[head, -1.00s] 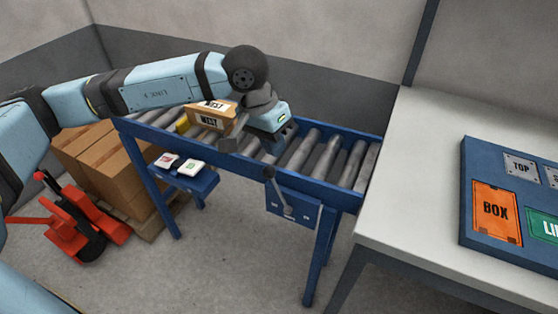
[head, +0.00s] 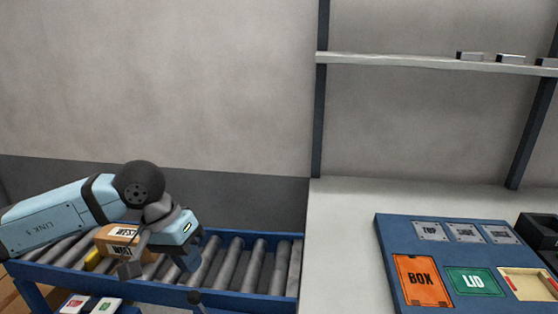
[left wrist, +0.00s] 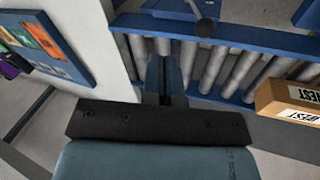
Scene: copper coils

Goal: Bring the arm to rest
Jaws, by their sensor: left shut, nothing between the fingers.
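My left arm comes in from the left in the head view and reaches over the roller conveyor (head: 150,289). My left gripper (head: 189,262) points down over the rollers. It is shut and holds nothing. A cardboard box labelled WEST (head: 118,236) sits on the conveyor just left of the gripper, apart from it. In the left wrist view the shut fingers (left wrist: 165,80) show above the rollers, and the WEST box (left wrist: 290,100) is at the right edge. My right gripper is not in view.
A pale worktable (head: 340,240) stands right of the conveyor. On it is a blue board (head: 385,225) with orange BOX and green LID cards and grey plates. A shelf (head: 400,62) with several small blocks is above. Bare rollers lie right of the gripper.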

